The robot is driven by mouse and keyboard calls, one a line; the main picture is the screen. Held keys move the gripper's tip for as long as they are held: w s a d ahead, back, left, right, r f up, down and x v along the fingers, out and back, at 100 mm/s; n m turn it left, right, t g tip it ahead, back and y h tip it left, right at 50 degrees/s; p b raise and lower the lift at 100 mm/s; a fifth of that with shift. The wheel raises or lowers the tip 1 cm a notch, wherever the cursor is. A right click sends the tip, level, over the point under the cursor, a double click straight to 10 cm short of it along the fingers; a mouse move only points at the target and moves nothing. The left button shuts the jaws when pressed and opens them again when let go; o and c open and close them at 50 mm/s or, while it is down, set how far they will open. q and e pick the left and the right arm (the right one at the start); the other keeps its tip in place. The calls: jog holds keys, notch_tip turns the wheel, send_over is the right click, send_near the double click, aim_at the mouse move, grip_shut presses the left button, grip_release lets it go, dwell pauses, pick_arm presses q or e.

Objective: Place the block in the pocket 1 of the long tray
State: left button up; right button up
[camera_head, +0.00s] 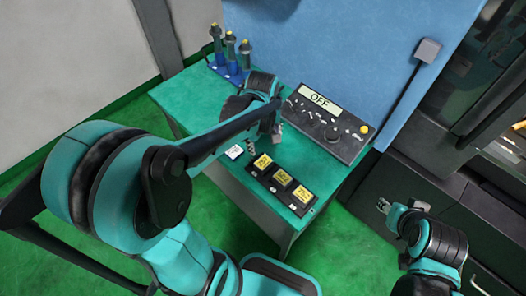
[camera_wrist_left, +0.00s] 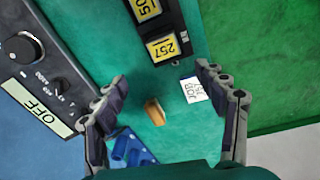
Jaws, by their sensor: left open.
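The long tray (camera_head: 265,178) is black with a row of yellow numbered squares, and lies along the table's front edge. Its end shows at the top of the left wrist view (camera_wrist_left: 176,27), with the number 257 legible. The block (camera_wrist_left: 154,112) is small and orange-brown, standing on the green table in the left wrist view. In the head view I cannot make it out near my arm. My left gripper (camera_head: 264,141) is open above the table, its fingers (camera_wrist_left: 158,82) apart on either side of the block, not touching it. My right gripper (camera_head: 388,208) is off to the right, away from the table.
A control panel (camera_head: 328,124) reading OFF stands at the back right. A blue rack (camera_head: 230,70) with several yellow-tipped holders stands at the far left corner. A dark machine (camera_head: 450,160) is at the right.

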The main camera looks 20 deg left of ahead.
pick_arm(q)
jog(key=s+d+r+m+t, duration=0.3)
jog(key=s+r+m+t, duration=0.3)
jog(key=s+m, duration=0.3)
jog(key=m, duration=0.3)
jog(key=shift+s+d+r, duration=0.3)
jog(key=shift+d+r, duration=0.05)
jog(key=shift+r, duration=0.05)
notch_tip(320, 180, down, 7)
jog(key=b, duration=0.6)
jog(key=shift+r+b, duration=0.15)
jog(key=shift+b, duration=0.2)
